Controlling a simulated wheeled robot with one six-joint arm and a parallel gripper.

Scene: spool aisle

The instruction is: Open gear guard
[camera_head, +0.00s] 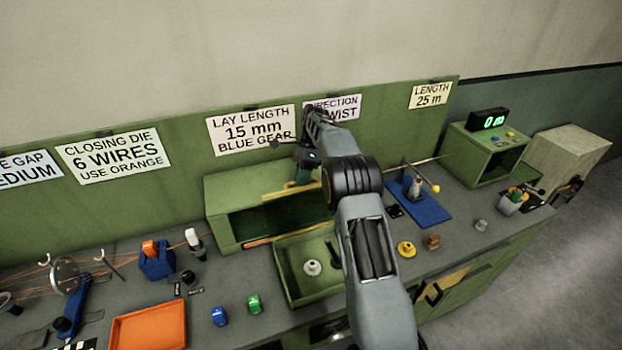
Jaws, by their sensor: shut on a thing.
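The gear guard (235,190) is on the green box-shaped housing on the bench, below the lay length sign. The housing's front shows a dark opening (270,222) with a yellow-edged strip (288,194) along its upper side. My gripper (303,180) points down at the right part of the guard and is shut on it near this strip. The exact grip point is small and dark, and my arm hides the right end of the housing.
A green tray (290,289) with a pale gear-like part (312,267) sits in front of the housing. A blue plate (425,207) and a yellow part (406,249) lie right of my arm.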

